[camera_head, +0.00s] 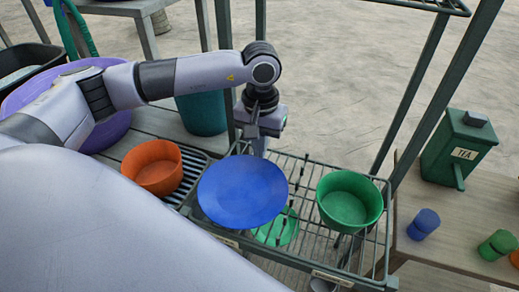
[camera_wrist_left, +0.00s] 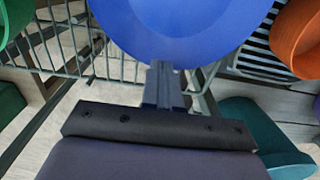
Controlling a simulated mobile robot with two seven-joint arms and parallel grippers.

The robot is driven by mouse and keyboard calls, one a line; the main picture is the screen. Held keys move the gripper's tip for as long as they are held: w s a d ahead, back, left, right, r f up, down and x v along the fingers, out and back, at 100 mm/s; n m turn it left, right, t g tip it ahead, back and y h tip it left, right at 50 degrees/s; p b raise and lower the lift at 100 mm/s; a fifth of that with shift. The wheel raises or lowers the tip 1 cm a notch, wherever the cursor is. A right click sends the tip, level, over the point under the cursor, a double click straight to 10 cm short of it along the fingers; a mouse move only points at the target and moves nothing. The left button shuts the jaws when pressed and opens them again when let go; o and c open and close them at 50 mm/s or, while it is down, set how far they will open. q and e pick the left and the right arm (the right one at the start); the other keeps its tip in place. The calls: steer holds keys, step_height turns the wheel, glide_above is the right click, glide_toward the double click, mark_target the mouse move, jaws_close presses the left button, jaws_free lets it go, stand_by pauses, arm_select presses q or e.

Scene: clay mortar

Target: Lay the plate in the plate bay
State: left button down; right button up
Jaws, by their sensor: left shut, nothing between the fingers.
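The blue plate (camera_head: 242,190) lies tilted over the left part of the wire rack (camera_head: 305,172), its face toward the head camera. It fills the top of the left wrist view (camera_wrist_left: 178,28). My left gripper (camera_head: 262,150) is at the plate's far rim, pointing down. In the left wrist view its fingers (camera_wrist_left: 163,82) are shut with nothing between them, and their tips are close to the rim. Whether they touch it I cannot tell. The plate hides the rack under it, and I cannot tell which section is the plate bay. My right gripper is not in view.
An orange bowl (camera_head: 153,167) sits left of the plate and a green bowl (camera_head: 348,200) right of it. A green dish (camera_head: 277,228) shows below the plate. A purple basin (camera_head: 95,100) and teal bin (camera_head: 203,113) stand behind. A green box (camera_head: 458,148) stands on the right table.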

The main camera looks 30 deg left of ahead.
arm_select(q)
step_height(320, 180, up, 6)
steer(key=shift+f, duration=0.1)
stand_by(0.6)
steer(key=shift+f, duration=0.1)
